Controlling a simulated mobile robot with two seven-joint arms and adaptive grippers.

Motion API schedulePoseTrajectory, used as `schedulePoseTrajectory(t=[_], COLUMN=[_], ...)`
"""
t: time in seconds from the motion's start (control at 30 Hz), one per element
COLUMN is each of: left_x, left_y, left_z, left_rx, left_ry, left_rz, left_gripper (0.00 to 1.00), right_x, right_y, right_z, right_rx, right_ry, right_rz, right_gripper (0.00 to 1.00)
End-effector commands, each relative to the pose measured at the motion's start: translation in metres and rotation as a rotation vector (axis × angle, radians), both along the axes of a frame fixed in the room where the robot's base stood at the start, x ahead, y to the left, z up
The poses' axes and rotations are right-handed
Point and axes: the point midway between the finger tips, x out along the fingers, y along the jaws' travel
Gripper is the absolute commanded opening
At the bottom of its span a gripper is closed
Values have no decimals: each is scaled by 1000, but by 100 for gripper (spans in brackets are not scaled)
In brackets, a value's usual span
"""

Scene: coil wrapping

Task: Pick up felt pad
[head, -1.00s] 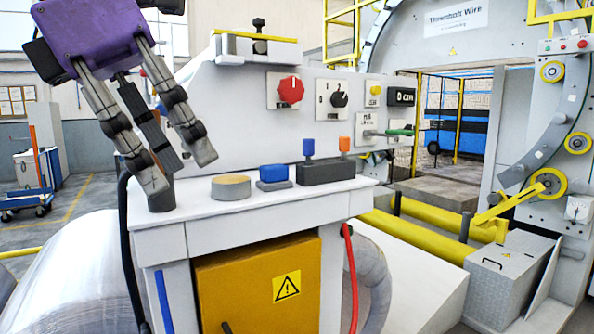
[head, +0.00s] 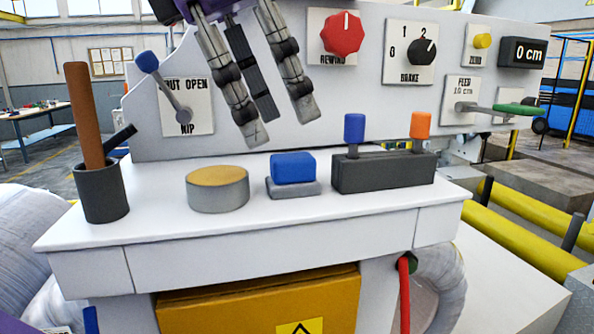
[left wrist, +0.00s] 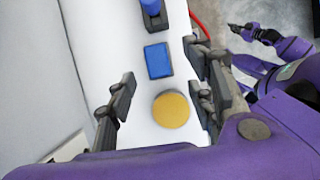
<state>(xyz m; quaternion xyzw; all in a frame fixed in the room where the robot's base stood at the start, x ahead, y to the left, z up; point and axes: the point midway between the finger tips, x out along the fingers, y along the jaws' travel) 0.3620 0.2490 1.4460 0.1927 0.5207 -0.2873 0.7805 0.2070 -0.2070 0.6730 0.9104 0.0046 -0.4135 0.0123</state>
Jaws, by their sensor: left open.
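The felt pad appears to be the blue block (head: 293,168) on a small grey base on the white ledge, between a round tin and a dark holder. It also shows in the left wrist view (left wrist: 159,61), between the finger lines. My left gripper (head: 282,130) is open and empty, pointing down above and behind the ledge, its tips apart from the pad. In the left wrist view its fingers (left wrist: 160,82) stand either side of the pad and tin. My right gripper (left wrist: 256,34) seems to show at the upper right of that view, its jaws unclear.
The round tin (head: 218,189) with a tan top stands left of the pad. The dark holder (head: 383,171) with blue and orange pegs stands right. A dark cup (head: 102,191) with a brown stick is at the ledge's left end. The control panel (head: 350,110) rises behind.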

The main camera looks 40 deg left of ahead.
Motion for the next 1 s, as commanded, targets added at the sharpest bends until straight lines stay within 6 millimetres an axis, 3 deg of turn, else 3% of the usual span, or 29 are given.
schedulePoseTrajectory(t=[0.33,0.63,1.0], left_x=[13,16,15], left_y=[-9,-11,-11], left_z=[-44,-49,-49], left_rx=[1,-1,-1], left_ry=[1,-2,-1], left_rz=[0,0,0], left_gripper=[48,48,0], right_x=[6,8,6], right_y=[0,2,3], right_z=[8,8,7], right_rx=[0,2,3], right_ry=[-11,-13,-11], right_rz=[7,9,6], right_gripper=[0,0,0])
